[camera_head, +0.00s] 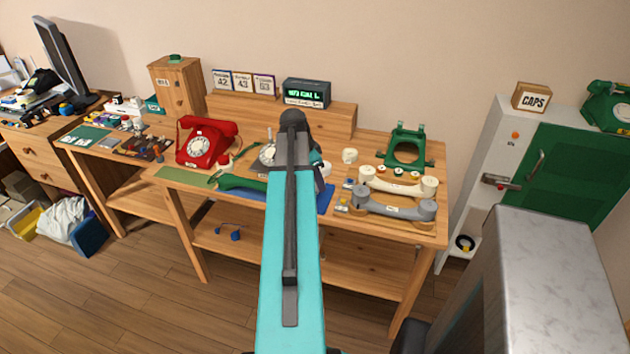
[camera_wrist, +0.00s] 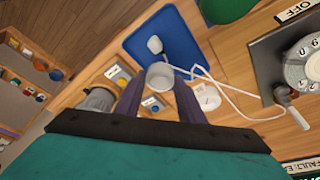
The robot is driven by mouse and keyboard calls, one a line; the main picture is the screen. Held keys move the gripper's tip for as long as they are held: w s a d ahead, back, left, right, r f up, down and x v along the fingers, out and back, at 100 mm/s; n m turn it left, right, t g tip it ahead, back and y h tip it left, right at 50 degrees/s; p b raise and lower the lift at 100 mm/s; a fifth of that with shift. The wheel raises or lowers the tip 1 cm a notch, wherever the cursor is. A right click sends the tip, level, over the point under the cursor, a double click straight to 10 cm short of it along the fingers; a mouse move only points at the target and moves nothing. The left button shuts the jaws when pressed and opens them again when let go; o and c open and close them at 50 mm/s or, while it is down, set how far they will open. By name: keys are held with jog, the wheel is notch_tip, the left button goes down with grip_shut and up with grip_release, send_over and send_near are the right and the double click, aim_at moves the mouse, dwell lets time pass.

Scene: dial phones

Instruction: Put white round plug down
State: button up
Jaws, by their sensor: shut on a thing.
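The white round plug (camera_wrist: 160,75) sits between the two dark fingertips of my gripper (camera_wrist: 159,84) in the wrist view. The gripper is shut on it, over the workbench near the edge of a blue mat (camera_wrist: 178,37). I cannot tell whether its underside touches the bench.
A small white plug (camera_wrist: 155,44) with a cord lies on the mat. A white round piece (camera_wrist: 206,97) stands beside the cord. A dial phone (camera_wrist: 300,65) is at right. Grey (camera_head: 395,206) and cream (camera_head: 398,183) handsets and a green phone frame (camera_head: 407,148) crowd the bench's right.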

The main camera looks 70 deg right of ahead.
jog(key=shift+w+d+f+p, duration=0.15)
jog(key=shift+w+d, duration=0.1)
jog(key=shift+d, duration=0.3)
jog(key=shift+w+d+p, duration=0.1)
jog(key=shift+w+d, duration=0.2)
jog(key=shift+d, duration=0.3)
jog(key=shift+w+d+f+p, duration=0.15)
jog(key=shift+w+d, duration=0.1)
jog(key=shift+d, duration=0.3)
jog(key=shift+r, duration=0.1)
jog(key=shift+f+p, duration=0.6)
jog(key=shift+f, duration=1.15)
jog(key=shift+f, duration=0.1)
jog(key=o, duration=1)
jog(key=shift+r, duration=0.2)
jog(key=shift+b+v, duration=1.05)
jog(key=shift+v, duration=4.85)
